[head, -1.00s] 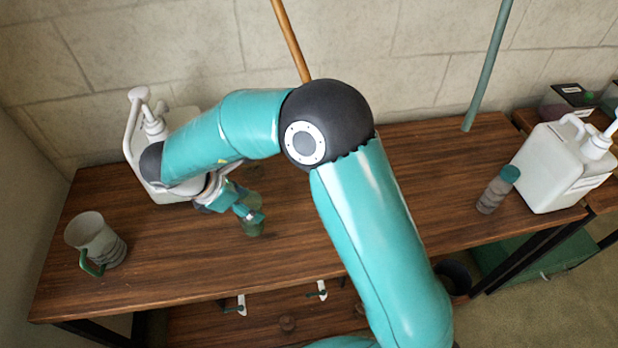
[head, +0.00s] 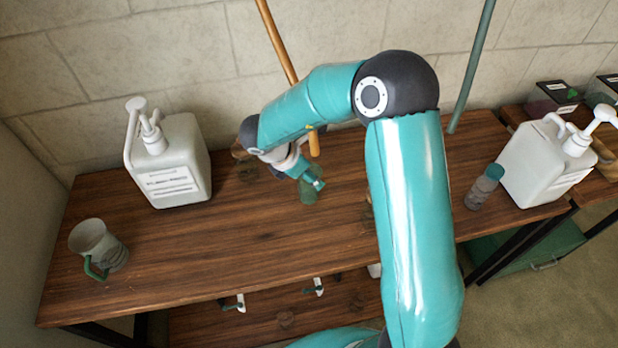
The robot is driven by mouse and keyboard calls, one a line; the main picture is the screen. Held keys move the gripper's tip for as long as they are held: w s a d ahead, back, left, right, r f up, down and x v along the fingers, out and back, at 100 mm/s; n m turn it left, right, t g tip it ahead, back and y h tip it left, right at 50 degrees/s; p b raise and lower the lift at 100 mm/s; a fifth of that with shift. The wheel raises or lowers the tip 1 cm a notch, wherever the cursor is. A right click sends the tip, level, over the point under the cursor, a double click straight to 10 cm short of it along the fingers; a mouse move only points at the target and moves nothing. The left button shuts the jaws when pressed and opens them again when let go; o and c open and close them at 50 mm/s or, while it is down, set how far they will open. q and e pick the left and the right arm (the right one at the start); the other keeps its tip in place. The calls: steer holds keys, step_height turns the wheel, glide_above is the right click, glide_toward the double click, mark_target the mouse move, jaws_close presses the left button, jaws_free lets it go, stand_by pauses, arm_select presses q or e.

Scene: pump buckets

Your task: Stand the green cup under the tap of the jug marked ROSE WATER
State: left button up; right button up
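My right gripper (head: 313,183) is above the middle of the wooden table, at the end of the teal arm that rises from the lower right. It is shut on a green, see-through cup (head: 308,195), which looks upright. Whether the cup touches the tabletop I cannot tell. A white jug (head: 178,165) with a pump top stands at the back left; its label is too small to read surely. Another white pump jug (head: 545,160) stands at the right. I cannot make out ROSE WATER on either. My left gripper is not in view.
A grey mug (head: 98,246) with a green handle stands at the front left. A grey bottle (head: 484,188) with a teal cap stands beside the right jug. Small white taps (head: 318,287) show below the table's front edge. The left-middle tabletop (head: 190,245) is clear.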

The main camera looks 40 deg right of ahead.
mark_target(308, 195)
step_height(308, 195, down, 2)
steer(key=shift+f, duration=0.4)
steer(key=o, duration=1.3)
steer(key=shift+f, duration=0.1)
steer(key=shift+c, duration=0.2)
